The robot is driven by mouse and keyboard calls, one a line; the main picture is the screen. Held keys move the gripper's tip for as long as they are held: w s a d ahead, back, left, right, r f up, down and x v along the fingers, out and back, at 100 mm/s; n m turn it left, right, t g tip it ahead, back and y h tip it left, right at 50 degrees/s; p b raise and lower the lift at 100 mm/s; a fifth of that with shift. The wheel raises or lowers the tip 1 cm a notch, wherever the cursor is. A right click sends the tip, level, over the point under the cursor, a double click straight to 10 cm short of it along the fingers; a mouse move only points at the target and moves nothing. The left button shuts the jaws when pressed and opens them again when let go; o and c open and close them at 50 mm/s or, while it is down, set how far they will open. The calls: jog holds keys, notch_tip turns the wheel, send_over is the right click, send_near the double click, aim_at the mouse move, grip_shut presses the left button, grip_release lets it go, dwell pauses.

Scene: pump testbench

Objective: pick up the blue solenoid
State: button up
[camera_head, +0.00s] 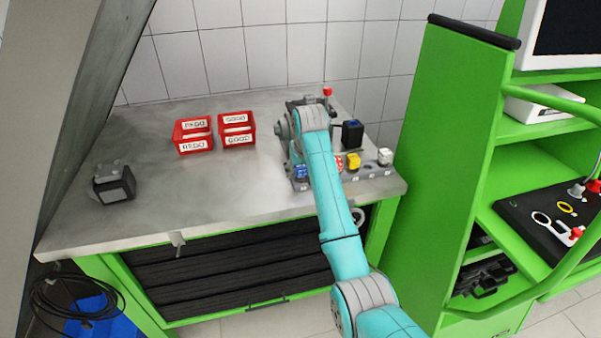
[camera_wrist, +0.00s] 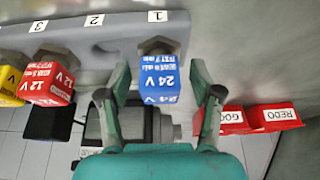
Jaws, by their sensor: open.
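The blue solenoid (camera_wrist: 159,82), marked 24 V, sits on the grey manifold block (camera_wrist: 110,32) at position 1 in the wrist view. My gripper (camera_wrist: 160,72) is open, with one finger on each side of the blue solenoid. Gaps show between the fingers and its sides, so it does not look gripped. In the head view the blue solenoid (camera_head: 301,171) shows at the left end of the block, beside my arm. My gripper's fingers are hard to make out there.
A red solenoid (camera_head: 339,163), a yellow one (camera_head: 353,161) and a white one (camera_head: 385,156) share the block. Two red bins, REDO (camera_head: 194,135) and GOOD (camera_head: 238,129), stand left on the workbench (camera_head: 220,190). A black device (camera_head: 114,183) is far left. The middle bench is clear.

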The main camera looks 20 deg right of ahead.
jog(key=c, duration=1)
jog(key=shift+c, duration=0.2)
notch_tip(320, 180, up, 10)
jog(key=shift+r, duration=0.1)
